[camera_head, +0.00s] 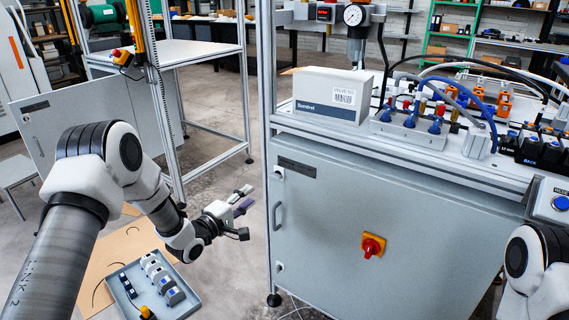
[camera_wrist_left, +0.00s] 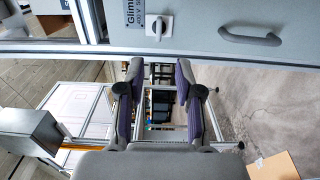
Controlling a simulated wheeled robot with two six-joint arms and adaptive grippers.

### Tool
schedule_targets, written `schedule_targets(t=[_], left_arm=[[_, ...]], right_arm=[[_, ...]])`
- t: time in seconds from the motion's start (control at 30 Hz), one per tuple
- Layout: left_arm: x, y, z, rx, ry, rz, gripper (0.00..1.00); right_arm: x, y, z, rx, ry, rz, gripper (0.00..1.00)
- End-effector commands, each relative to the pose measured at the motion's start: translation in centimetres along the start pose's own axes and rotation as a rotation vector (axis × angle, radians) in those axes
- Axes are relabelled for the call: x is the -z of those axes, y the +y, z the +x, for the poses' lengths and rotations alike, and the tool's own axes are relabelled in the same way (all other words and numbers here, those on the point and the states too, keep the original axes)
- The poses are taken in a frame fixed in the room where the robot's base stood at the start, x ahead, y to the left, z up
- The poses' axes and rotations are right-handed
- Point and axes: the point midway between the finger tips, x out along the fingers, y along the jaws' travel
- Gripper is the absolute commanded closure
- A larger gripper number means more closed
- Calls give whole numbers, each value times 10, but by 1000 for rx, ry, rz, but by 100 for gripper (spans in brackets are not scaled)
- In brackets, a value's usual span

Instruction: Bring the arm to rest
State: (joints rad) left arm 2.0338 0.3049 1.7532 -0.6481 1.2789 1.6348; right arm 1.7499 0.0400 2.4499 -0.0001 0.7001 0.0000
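My left arm (camera_head: 125,165) comes in from the left and reaches toward the middle of the head view. Its gripper (camera_head: 246,198) is in the air left of the grey cabinet, apart from it. In the left wrist view the two fingers of the left gripper (camera_wrist_left: 158,92) stand apart with nothing between them; only background shows in the gap. Part of my right arm (camera_head: 538,268) shows at the lower right edge of the head view. My right gripper is outside both views.
The grey cabinet (camera_head: 330,235) has a red rotary switch (camera_head: 372,246) and a handle. A white box (camera_head: 330,98), valves and hoses stand on top. A grey tray (camera_head: 188,305) with small parts lies below my left arm. A framed bench (camera_head: 190,50) stands behind.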

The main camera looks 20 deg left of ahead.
Motion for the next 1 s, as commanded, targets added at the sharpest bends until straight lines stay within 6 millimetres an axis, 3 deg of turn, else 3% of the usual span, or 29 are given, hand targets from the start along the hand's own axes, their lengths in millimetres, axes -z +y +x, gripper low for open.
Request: schedule_targets(t=[0.07,0.17,0.27,0.37,0.4,0.47,0.5,0.57,0.7,0.8,0.9,1.0], left_arm=[[-1,-7,-1,10,-1,-3,65],[-19,-38,-5,64,-28,-12,65],[-54,-95,-31,201,-43,-65,65],[-88,-164,-80,423,-29,-42,65],[-100,-188,-104,520,-32,-1,65],[-118,-221,-145,672,-52,83,65],[-128,-239,-175,775,-78,148,65],[-142,-260,-221,923,-136,252,65],[-165,-280,-317,1206,-344,491,65],[-173,-277,-370,1342,-534,645,65],[-176,-273,-403,1407,-721,771,65],[-177,-274,-413,1382,-908,914,65]], right_arm=[[0,0,0,0,0,0,60],[0,0,0,0,0,0,60],[0,0,0,0,0,0,60],[0,0,0,0,0,0,60],[0,0,0,0,0,0,60],[0,0,0,0,0,0,60],[0,0,0,0,0,0,60],[0,0,0,0,0,0,60],[0,0,0,0,0,0,60],[0,0,0,0,0,0,60],[0,0,0,0,0,0,60],[0,0,0,0,0,0,60]])
